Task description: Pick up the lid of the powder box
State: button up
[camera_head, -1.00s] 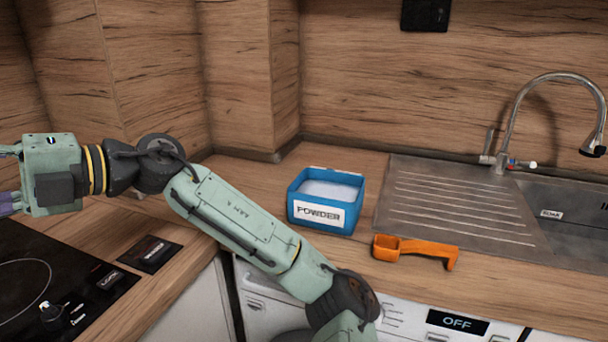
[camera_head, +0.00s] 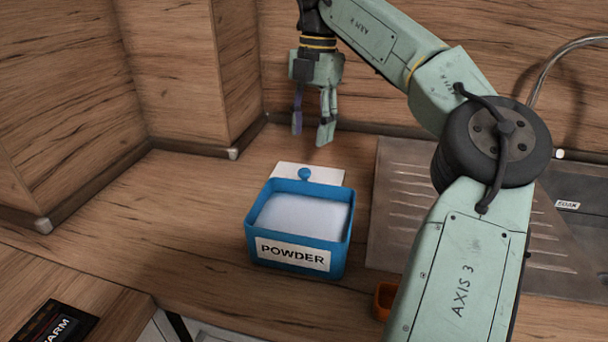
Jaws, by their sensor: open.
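The powder box (camera_head: 297,258) is blue, with a white POWDER label on its front, and stands open on the wooden worktop with pale powder inside. Its lid (camera_head: 328,175) is a flat white plate with a round blue knob (camera_head: 305,174). The lid lies just behind the box, and the box's rear wall hides part of it. My gripper (camera_head: 313,136) points down above and behind the lid, apart from it. Its fingers are spread and nothing is between them.
The metal drainer (camera_head: 400,190) is to the right, partly hidden by my arm. An orange scoop (camera_head: 383,298) shows partly at the lower right. A wooden wall corner (camera_head: 232,152) juts out at the left. The worktop left of the box is clear.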

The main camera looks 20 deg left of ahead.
aim_at(305, 170)
jog(key=f, duration=0.3)
jog(key=shift+s+a+f, duration=0.1)
jog(key=shift+s+f, duration=0.25)
jog(key=shift+f, duration=0.05)
jog(key=shift+s+a+f+p, duration=0.1)
jog(key=shift+f+p, duration=0.1)
jog(key=shift+f, duration=0.7)
jog(key=shift+w+a+f+p, duration=0.15)
jog(key=shift+f+p, duration=0.1)
jog(key=shift+f, duration=0.7)
jog(key=shift+s+a+f+p, duration=0.1)
jog(key=shift+s+f+p, duration=0.1)
jog(key=shift+f, duration=0.7)
jog(key=c, duration=1)
jog(key=shift+c, duration=0.2)
